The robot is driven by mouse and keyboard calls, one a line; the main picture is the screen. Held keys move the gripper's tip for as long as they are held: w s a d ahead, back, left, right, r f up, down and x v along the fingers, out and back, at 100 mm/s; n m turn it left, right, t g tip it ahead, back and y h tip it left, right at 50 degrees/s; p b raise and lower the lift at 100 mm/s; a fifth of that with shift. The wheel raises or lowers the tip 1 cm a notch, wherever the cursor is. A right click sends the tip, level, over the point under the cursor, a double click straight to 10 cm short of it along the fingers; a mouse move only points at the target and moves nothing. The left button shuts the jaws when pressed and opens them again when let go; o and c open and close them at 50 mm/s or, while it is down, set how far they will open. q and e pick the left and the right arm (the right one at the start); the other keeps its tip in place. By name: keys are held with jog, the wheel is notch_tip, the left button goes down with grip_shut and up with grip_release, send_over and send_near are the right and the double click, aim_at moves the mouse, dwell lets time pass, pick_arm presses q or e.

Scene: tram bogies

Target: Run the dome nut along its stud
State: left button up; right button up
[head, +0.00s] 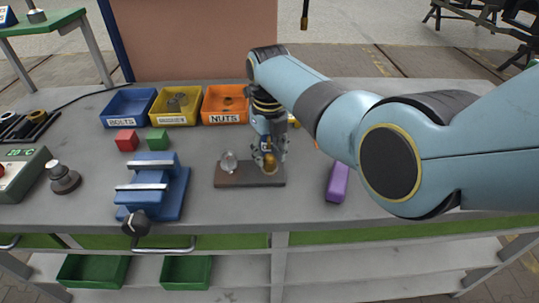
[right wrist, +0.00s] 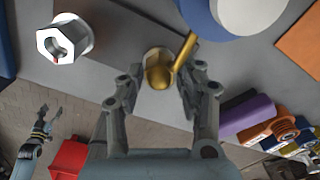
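The brass dome nut (head: 270,163) is at the right end of a brown plate (head: 240,180) on the bench. In the right wrist view the dome nut (right wrist: 158,76) shows between the fingers, with a gold rod-like part slanting up beside it and a pale hexagonal shape behind. Its stud cannot be made out clearly. My right gripper (right wrist: 158,92) is open, one finger on each side of the dome nut, with gaps showing. My left gripper (right wrist: 45,122) shows small at the left of the right wrist view, fingers apart and empty; it is outside the head view.
Blue, yellow and orange bins (head: 226,104) stand behind. The bench front before the plate is clear.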

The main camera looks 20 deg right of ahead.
aim_at(269, 158)
jog(key=shift+o, duration=1.1)
jog(key=shift+s+f, duration=0.2)
notch_tip(269, 158, up, 12)
